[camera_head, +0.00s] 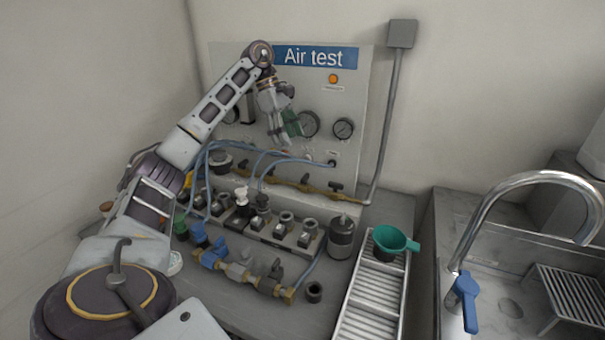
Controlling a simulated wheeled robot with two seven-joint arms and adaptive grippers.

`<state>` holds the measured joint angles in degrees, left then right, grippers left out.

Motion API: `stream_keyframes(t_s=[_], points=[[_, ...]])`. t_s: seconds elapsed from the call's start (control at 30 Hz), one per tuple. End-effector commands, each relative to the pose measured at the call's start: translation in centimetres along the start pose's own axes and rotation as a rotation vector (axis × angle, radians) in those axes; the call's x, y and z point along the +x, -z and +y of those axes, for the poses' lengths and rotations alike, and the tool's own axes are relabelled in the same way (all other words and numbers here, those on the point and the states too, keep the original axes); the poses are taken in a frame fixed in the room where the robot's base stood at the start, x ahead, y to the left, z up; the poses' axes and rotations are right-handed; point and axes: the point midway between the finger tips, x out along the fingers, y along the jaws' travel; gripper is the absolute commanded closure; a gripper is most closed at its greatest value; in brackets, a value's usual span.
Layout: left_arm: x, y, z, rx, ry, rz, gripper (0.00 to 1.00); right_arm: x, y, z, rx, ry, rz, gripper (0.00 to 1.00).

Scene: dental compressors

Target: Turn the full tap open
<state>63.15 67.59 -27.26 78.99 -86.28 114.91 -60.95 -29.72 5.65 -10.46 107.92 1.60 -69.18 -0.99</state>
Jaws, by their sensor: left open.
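The Air test panel (352,85) stands upright at the back of the bench. A brass pipe (300,184) with several small dark taps runs along its lower part, and one dark tap (336,187) is at its right. Labels near them are too small to read, so I cannot tell which tap is the full one. My left gripper (284,140) hangs open in front of the panel, fingers downward, above the brass pipe and left of a round gauge (308,123). It hides part of the panel. My right gripper is not in view.
Blue hoses (215,160) loop over a row of fittings (285,225). A brass assembly with a blue handle (213,257) lies in front. A rack (368,318) with a green funnel (390,239) stands right, beside a sink with a blue-levered faucet (467,300).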

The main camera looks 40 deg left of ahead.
Motion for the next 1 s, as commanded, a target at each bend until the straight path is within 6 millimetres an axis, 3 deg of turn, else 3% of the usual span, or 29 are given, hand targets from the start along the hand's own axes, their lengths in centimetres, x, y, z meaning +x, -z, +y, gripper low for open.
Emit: stream_keyframes(t_s=[0.3, 1.0], points=[[1.6, 0.1, 0.0, 0.000, 0.001, -0.001, 0.36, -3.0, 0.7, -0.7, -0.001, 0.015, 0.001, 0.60], [10.0, 0.1, -0.1, 0.000, 0.002, 0.000, 0.36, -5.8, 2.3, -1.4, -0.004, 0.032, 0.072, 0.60]])
